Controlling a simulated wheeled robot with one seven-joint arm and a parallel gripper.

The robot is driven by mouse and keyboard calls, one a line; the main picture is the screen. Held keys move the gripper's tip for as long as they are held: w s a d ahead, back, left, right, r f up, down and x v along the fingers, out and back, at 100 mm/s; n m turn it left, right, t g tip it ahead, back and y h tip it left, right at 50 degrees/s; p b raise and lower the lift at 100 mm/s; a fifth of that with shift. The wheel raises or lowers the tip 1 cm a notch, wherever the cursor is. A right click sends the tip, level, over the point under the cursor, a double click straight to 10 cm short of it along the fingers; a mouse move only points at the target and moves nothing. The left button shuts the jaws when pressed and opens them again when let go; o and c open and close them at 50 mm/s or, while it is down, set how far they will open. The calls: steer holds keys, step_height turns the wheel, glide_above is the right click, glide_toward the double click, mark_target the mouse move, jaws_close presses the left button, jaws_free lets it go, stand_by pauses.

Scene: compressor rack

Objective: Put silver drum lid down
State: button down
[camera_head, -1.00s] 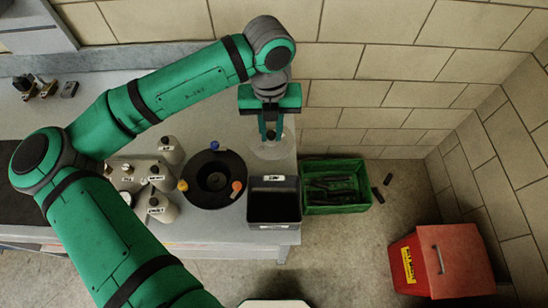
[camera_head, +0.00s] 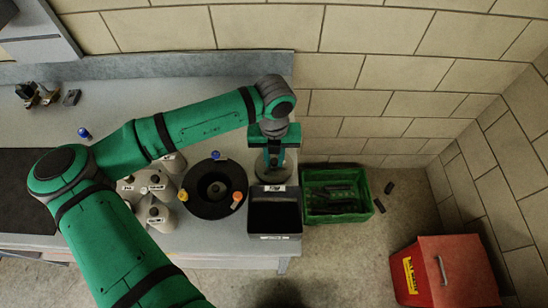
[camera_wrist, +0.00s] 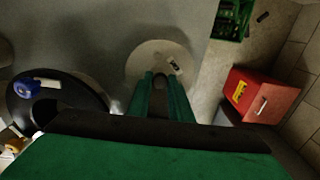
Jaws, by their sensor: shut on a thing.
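The silver drum lid (camera_wrist: 163,58) is a round pale-grey disc with a small label and a dark knob, seen in the wrist view. My gripper (camera_wrist: 160,85) is shut on its knob. In the head view my gripper (camera_head: 273,163) points down at the right end of the grey bench, just behind a black bin. The lid's edge (camera_head: 262,176) shows under the fingers, looking level. I cannot tell whether the lid touches the bench top. The arm and fingers hide part of it.
A black round dish (camera_head: 230,207) with coloured knobs stands left of the lid. The black bin (camera_head: 275,219) is close in front. A green crate (camera_head: 336,194) and red box (camera_head: 446,270) are right, beyond the bench edge.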

mark_target(274, 162)
steer(key=shift+s+a, duration=0.1)
steer(key=shift+a, duration=0.1)
steer(key=shift+d, duration=0.15)
steer(key=c, duration=1.6)
jaws_free()
steer(key=shift+d, duration=0.15)
steer(key=shift+s, duration=0.1)
steer(key=shift+r, duration=0.25)
steer(key=r, duration=1.1)
steer(key=shift+a+r, duration=0.25)
steer(key=shift+r, duration=0.1)
steer(key=shift+d, duration=0.15)
